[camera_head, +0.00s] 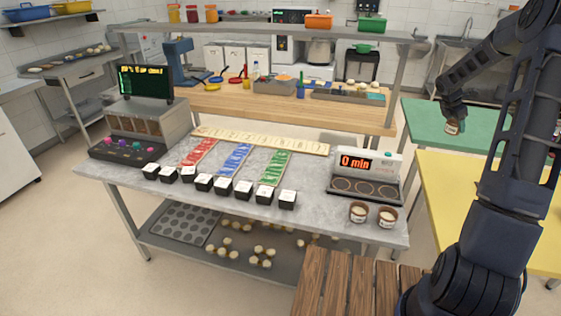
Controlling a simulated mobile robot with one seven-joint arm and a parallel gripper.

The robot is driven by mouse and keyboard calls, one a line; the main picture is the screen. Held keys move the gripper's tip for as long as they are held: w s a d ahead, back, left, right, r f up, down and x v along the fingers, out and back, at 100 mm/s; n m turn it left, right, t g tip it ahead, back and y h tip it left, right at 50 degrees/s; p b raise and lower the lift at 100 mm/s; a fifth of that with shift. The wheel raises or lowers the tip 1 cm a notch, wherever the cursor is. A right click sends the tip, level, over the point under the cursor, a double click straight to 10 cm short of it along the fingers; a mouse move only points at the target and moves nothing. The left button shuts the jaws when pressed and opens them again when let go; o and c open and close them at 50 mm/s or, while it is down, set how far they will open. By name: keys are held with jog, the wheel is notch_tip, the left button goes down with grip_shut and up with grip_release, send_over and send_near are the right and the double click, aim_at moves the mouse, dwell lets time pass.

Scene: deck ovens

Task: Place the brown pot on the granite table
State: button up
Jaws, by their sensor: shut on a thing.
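My gripper (454,119) is at the upper right, over the green table. It is shut on a small brown pot (452,128), which is partly hidden by the fingers. The granite table (318,203) is the grey-topped one in the middle, to the left of my gripper. Two similar brown pots, a left one (358,213) and a right one (387,217), stand side by side at its front right corner, with pale contents.
A timer device (367,175) reading "0 min" stands behind the two pots. Several black boxes (226,186) line the front edge. Coloured strips and a display machine (140,110) fill the left. A green table (417,125) and yellow table (445,185) are at the right.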

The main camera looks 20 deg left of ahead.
jog(key=s+a+m+g, duration=0.2)
jog(key=s+a+m, duration=0.25)
jog(key=a, duration=0.45)
jog(key=s+a+f+m+g+y, duration=0.1)
jog(key=s+a+m+g, duration=0.1)
jog(key=s+a+m, duration=0.35)
jog(key=s+a+m+g, duration=0.3)
jog(key=s+a, duration=0.2)
jog(key=a, duration=0.7)
jog(key=s+a+r+m+y, duration=0.1)
jog(key=s+a+m+y, duration=0.3)
jog(key=s+a+m, duration=0.7)
jog(key=s+a+r+m+y, duration=0.1)
jog(key=s+a+m+y, duration=0.4)
jog(key=s, duration=1)
jog(key=shift+g+h, duration=0.4)
jog(key=shift+h, duration=0.5)
jog(key=a+f, duration=0.1)
jog(key=f, duration=0.5)
jog(key=a+f, duration=0.1)
jog(key=f, duration=0.6)
jog(key=a+f, duration=0.1)
jog(key=f, duration=0.6)
jog(key=shift+s+a, duration=0.1)
jog(key=shift+a, duration=0.1)
jog(key=o, duration=1.1)
